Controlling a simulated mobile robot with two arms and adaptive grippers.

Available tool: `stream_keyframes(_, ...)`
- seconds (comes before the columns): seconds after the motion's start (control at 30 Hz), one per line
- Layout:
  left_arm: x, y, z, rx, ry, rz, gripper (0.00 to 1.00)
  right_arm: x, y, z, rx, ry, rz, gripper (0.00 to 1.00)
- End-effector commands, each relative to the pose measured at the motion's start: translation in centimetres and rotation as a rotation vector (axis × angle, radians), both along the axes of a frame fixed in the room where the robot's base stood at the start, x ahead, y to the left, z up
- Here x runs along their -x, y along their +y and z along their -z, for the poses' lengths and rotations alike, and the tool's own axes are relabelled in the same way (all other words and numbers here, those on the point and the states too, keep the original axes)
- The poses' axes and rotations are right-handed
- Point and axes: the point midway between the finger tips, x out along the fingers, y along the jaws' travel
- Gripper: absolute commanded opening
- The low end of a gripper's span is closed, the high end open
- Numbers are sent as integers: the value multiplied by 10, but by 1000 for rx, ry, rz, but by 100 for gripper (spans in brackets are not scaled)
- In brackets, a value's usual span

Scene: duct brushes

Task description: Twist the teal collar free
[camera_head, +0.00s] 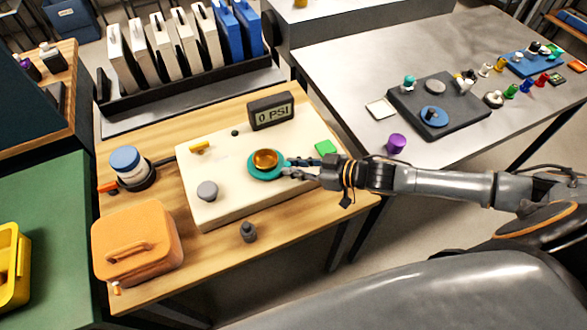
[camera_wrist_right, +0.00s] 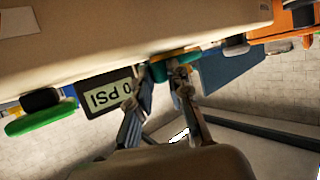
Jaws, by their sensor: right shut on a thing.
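The teal collar (camera_head: 258,177) is a flat ring around an amber dome (camera_head: 265,159) on top of the cream panel (camera_head: 225,215). My right gripper (camera_head: 288,168) reaches in from the right, with its fingertips at the collar's right edge, shut on it. In the right wrist view the picture is upside down; the collar's edge (camera_wrist_right: 176,57) shows at the tips of my right gripper (camera_wrist_right: 165,78). Part of the collar is hidden by the fingers there. The collar still sits around the dome. My left gripper is not in view.
A gauge reading 0 PSI (camera_head: 271,111) stands behind the collar. An orange case (camera_head: 137,250) and a blue-topped canister (camera_head: 127,163) stand left.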

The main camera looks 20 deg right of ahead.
Motion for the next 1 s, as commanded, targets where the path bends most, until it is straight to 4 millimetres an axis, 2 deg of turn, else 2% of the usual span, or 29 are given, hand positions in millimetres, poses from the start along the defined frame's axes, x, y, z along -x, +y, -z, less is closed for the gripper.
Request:
stream_keyframes(0.1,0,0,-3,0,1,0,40,-8,-5,-4,4,-9,-59,0)
stream_keyframes(0.5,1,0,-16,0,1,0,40,-17,-9,-3,0,-3,-233,0)
stream_keyframes(1.0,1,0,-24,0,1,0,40,-21,-11,0,-2,0,-323,0)
